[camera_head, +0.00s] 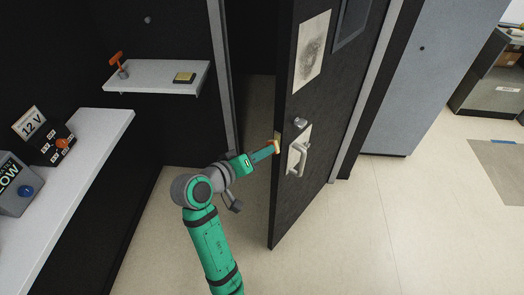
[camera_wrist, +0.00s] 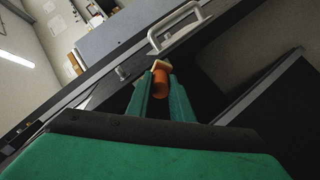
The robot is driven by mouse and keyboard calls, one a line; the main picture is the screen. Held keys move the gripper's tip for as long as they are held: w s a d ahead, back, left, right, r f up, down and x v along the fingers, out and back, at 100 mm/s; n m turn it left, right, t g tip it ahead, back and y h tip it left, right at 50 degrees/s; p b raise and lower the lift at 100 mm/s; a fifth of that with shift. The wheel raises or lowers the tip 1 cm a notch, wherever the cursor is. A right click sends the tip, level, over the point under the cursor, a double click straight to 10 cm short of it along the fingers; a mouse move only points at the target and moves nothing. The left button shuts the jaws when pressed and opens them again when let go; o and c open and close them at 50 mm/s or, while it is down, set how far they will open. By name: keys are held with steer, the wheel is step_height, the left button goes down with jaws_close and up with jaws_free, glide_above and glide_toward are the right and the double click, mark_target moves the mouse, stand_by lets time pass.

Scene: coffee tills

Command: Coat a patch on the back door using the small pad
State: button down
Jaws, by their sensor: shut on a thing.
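My gripper (camera_head: 268,152) is shut on the orange handle of the small pad (camera_head: 277,143). In the wrist view, the green fingers of my gripper (camera_wrist: 161,88) close on either side of the orange handle, and the pad's pale tan head (camera_wrist: 161,64) sticks out past them. The black back door (camera_head: 290,205) stands ajar, and the pad is by its edge, beside the handle plate; I cannot tell whether it touches. A pale rectangular patch (camera_head: 306,72) with a grey smudged area is on the door above and right of my gripper.
A silver pull handle (camera_head: 296,160) and a knob (camera_head: 300,122) project from the door. A white shelf (camera_head: 150,74) holds an orange-handled tool (camera_head: 116,62) and a dark, yellow-topped block (camera_head: 184,78). A white counter (camera_head: 85,145) lies left.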

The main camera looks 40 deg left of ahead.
steer(key=shift+f, duration=0.1)
step_height(320, 180, down, 2)
steer(key=shift+f, duration=0.15)
stand_by(0.5)
steer(key=s, duration=0.6)
steer(key=shift+a, duration=0.2)
stand_by(0.5)
steer(key=s, duration=0.3)
steer(key=shift+w, duration=0.1)
stand_by(0.8)
